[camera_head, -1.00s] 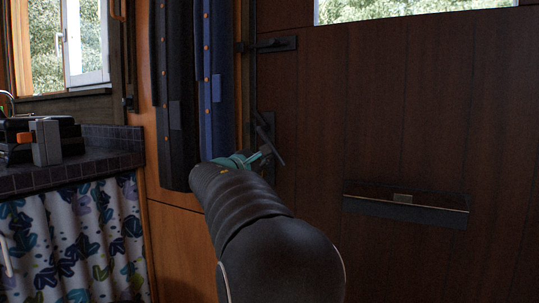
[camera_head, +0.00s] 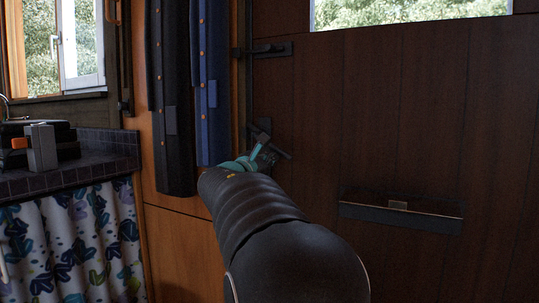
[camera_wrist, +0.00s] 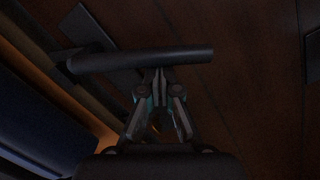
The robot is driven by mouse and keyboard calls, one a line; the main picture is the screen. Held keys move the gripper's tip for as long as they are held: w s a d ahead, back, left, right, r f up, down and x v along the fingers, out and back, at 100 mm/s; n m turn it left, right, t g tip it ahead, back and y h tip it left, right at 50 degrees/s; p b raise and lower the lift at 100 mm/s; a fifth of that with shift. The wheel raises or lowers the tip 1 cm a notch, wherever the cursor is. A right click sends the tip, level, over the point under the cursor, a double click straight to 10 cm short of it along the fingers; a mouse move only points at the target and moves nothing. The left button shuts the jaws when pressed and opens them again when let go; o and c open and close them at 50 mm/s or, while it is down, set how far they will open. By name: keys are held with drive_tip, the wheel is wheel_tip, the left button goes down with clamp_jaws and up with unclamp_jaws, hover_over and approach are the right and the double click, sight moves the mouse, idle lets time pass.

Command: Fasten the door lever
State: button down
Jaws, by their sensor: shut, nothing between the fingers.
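The door lever (camera_head: 275,142) is a dark bar on a dark plate near the left edge of the brown wooden door (camera_head: 390,120). In the head view it slopes down to the right. In the wrist view the lever (camera_wrist: 140,60) runs across the picture just beyond my fingertips. My gripper (camera_head: 262,152), with teal parts, is at the lever, partly hidden by my arm. In the wrist view my gripper (camera_wrist: 157,75) is shut with nothing between its fingers. Its tips are at or against the lever's lower side; I cannot tell whether they touch.
A dark latch (camera_head: 264,49) sits higher on the door's left edge. A letter tray (camera_head: 402,212) sticks out low on the door. A tiled counter (camera_head: 90,165) stands at far left.

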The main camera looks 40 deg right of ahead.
sight(278, 150)
drive_tip(key=r+n, duration=0.1)
drive_tip(key=s+n+p, duration=0.1)
drive_tip(key=n, duration=0.1)
drive_tip(key=r+n+t+p, duration=0.1)
drive_tip(key=shift+s+d+r, duration=0.25)
drive_tip(key=shift+d+r, duration=0.05)
drive_tip(key=shift+r, duration=0.05)
drive_tip(key=shift+s+r+n, duration=0.1)
drive_tip(key=shift+r+n, duration=0.25)
drive_tip(key=shift+n, duration=0.05)
drive_tip(key=shift+s+r, duration=0.1)
drive_tip(key=shift+r, duration=0.2)
drive_tip(key=shift+d, duration=0.1)
wheel_tip(278, 150, down, 4)
drive_tip(key=w+b, duration=0.1)
drive_tip(key=b, duration=0.2)
drive_tip(key=v, duration=0.8)
drive_tip(key=shift+s+f, duration=0.25)
